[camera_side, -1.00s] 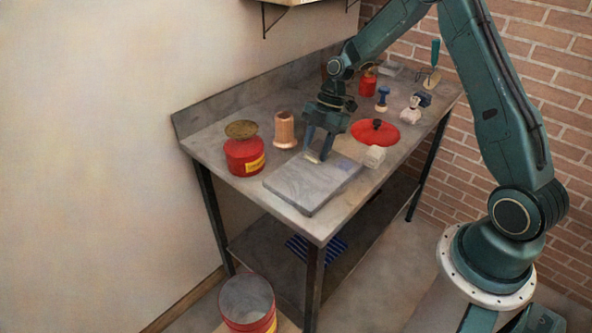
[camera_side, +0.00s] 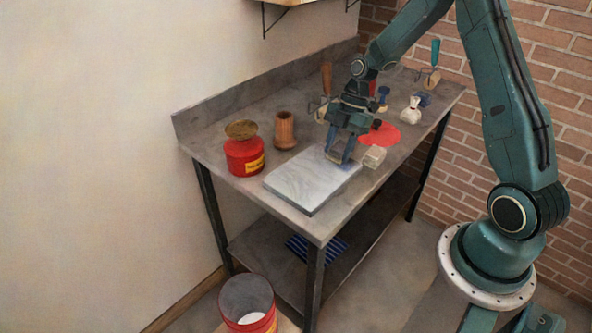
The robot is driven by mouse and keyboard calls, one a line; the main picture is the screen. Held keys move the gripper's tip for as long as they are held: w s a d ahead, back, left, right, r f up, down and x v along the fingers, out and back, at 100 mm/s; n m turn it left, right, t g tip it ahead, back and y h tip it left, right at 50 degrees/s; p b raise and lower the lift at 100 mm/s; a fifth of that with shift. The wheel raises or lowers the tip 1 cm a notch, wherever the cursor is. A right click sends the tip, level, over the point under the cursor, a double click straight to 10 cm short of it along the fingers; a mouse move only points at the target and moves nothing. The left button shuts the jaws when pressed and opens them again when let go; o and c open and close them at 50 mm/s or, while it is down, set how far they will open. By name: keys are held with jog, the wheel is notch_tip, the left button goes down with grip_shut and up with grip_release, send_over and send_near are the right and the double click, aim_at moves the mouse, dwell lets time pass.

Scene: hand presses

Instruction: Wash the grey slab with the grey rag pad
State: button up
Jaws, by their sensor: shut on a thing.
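The grey slab (camera_side: 305,188) lies flat on the front part of the metal table. Its top looks pale and whitish, with grey streaks. My gripper (camera_side: 338,160) points down at the slab's far right end. Its jaws are shut on the grey rag pad, which is mostly hidden by the fingers. The pad seems to be at or just above the slab's surface; I cannot tell whether it touches.
A pale block (camera_side: 374,157) and red lid (camera_side: 384,134) are close right of my gripper. A wooden cup (camera_side: 285,132) and red tin (camera_side: 243,158) stand left. A white bottle (camera_side: 411,112) stands farther back.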

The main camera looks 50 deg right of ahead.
aim_at(333, 170)
jog(key=a, duration=0.3)
jog(key=shift+a, duration=0.25)
jog(key=shift+s+a, duration=0.1)
jog(key=shift+s, duration=0.95)
jog(key=shift+d, duration=1.9)
jog(key=shift+d+r, duration=0.1)
jog(key=shift+d, duration=0.1)
jog(key=shift+r, duration=3.95)
jog(key=shift+a, duration=0.15)
